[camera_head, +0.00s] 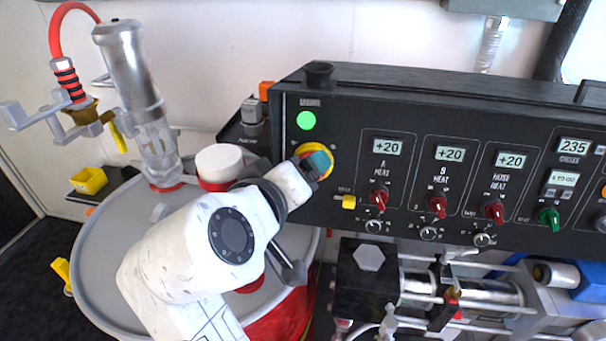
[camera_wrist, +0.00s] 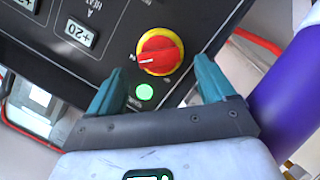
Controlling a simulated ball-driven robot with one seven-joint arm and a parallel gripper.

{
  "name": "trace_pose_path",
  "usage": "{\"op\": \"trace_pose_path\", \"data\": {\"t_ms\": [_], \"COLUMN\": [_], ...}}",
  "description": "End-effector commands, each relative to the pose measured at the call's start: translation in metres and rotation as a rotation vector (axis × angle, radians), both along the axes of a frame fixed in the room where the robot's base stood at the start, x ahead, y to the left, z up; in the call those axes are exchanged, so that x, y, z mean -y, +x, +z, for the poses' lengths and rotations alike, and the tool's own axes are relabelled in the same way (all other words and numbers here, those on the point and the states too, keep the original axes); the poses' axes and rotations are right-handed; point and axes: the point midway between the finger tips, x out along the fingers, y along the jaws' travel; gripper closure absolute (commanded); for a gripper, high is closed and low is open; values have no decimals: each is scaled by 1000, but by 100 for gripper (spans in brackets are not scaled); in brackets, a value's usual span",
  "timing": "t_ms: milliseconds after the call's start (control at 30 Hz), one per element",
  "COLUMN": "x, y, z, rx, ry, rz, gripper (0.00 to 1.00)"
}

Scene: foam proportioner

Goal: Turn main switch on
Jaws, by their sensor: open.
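The main switch is a red rotary knob on a round yellow plate. In the wrist view the main switch (camera_wrist: 158,52) shows whole, just beyond my gripper's fingertips. In the head view only part of its yellow plate (camera_head: 329,151) shows, with the rest hidden behind my gripper (camera_head: 322,163). My gripper (camera_wrist: 155,80) is open, its two teal fingers apart with nothing between them. A lit green lamp (camera_head: 306,120) sits above the switch; it also shows in the wrist view (camera_wrist: 144,91).
The black control panel (camera_head: 345,205) carries several displays reading +20 and red toggles. A yellow button (camera_head: 348,202) lies below the switch. A metal pump (camera_head: 130,70) rises at the left.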

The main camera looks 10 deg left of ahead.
Motion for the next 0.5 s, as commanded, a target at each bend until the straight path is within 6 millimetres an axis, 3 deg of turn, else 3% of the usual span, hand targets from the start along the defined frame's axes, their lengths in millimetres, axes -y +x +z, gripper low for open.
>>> {"op": "trace_pose_path", "data": {"t_ms": [300,500], "x": [-13,-16], "y": [-54,-69], "z": [20,25], "rx": [2,-2], "ry": [2,-1], "rz": [2,0], "gripper": [17,17]}}
